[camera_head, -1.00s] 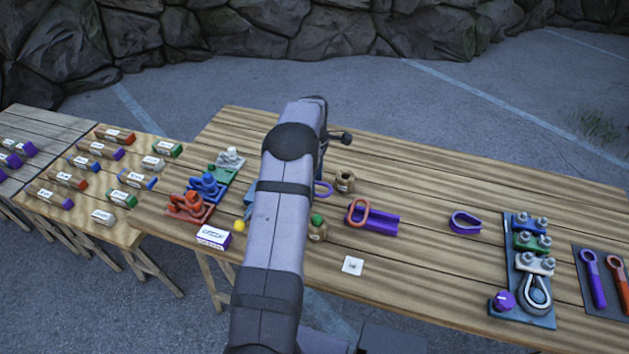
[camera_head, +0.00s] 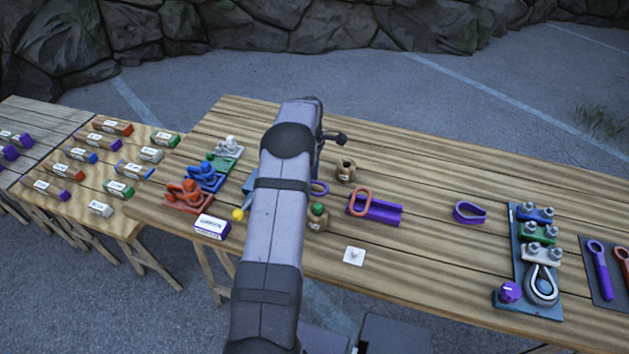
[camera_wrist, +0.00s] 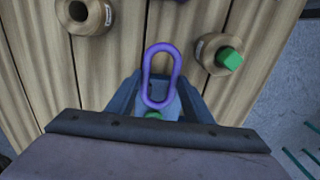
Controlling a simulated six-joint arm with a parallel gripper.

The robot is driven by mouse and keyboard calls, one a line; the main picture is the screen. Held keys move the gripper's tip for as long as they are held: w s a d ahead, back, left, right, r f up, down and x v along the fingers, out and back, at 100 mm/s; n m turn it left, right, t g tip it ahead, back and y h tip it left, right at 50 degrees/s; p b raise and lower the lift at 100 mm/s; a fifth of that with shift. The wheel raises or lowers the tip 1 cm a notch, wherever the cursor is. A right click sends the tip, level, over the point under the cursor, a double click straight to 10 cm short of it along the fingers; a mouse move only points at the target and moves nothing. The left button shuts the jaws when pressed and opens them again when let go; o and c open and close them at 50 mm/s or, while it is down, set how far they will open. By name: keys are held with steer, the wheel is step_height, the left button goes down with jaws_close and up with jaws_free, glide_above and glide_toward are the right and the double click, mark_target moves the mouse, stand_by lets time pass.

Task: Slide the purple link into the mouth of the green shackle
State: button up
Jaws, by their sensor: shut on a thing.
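The purple link (camera_wrist: 148,75) is an elongated closed ring. In the wrist view my gripper (camera_wrist: 160,92) is shut on its lower part, and its far end sticks out over the table. In the head view part of the purple link (camera_head: 320,188) shows just right of my arm, which hides the gripper. The green shackle (camera_head: 210,158) stands in the back-left row, left of my arm and apart from the link. It is small and its mouth cannot be made out. A green patch shows by the link's lower end in the wrist view; I cannot tell what it is.
Blue (camera_head: 205,178) and red (camera_head: 187,195) shackles stand in front of the green one, a white one (camera_head: 228,147) behind. A wooden jar (camera_head: 346,170), a green-topped jar (camera_head: 318,217) and a purple tray (camera_head: 382,211) lie right of my arm.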

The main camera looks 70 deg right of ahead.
steer(key=shift+w, duration=3.35)
steer(key=shift+f, duration=0.15)
steer(key=o, duration=1.5)
steer(key=shift+c, duration=0.2)
